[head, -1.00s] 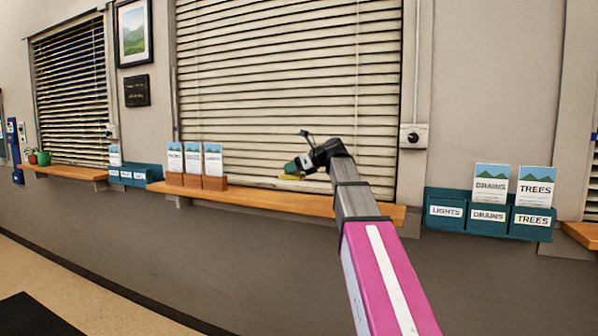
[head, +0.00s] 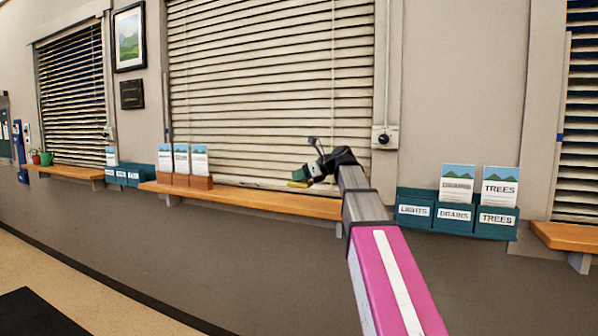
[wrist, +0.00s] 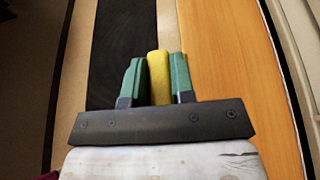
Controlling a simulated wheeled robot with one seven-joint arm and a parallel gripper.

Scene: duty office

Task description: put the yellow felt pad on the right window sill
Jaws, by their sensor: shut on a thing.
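My gripper (head: 301,174) is in front of the middle window, above the front part of the middle sill (head: 250,197). It is shut on the yellow felt pad (wrist: 158,77), held between its two green fingers in the wrist view. The pad also shows as a small yellow edge (head: 298,184) under the fingers in the head view. The right window sill (head: 566,237) is a wooden shelf at the right edge of the head view, partly cut off by the frame. The part of it in view is bare.
Teal leaflet holders (head: 455,216) marked LIGHTS, DRAINS and TREES hang between the middle and right sills. Brown leaflet boxes (head: 185,181) stand on the middle sill's left end. A wall box with a knob (head: 385,138) sits beside the middle window. A dark mat (head: 40,312) lies on the floor.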

